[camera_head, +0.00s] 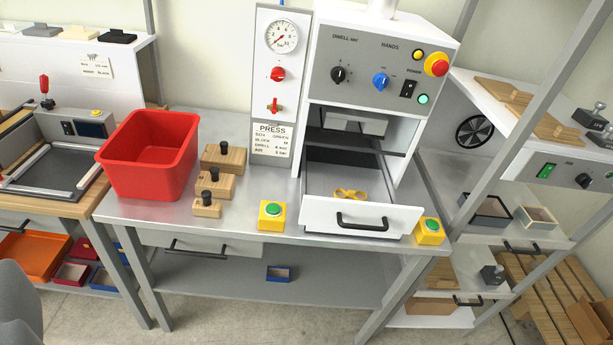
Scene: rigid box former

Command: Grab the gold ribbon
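A small gold looped piece, which looks like the gold ribbon (350,194), lies in the press's open drawer (360,218), close behind its white front panel. The drawer has a black handle (362,222) and sticks out from under the press (378,75). The front panel may hide the lower edge of the gold piece. My gripper does not show in this view.
Yellow button boxes with green buttons stand left (271,215) and right (430,232) of the drawer. A red bin (150,155) and several knobbed wooden blocks (222,160) stand left on the metal bench (260,128). A slanted grey post (520,140) rises at right.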

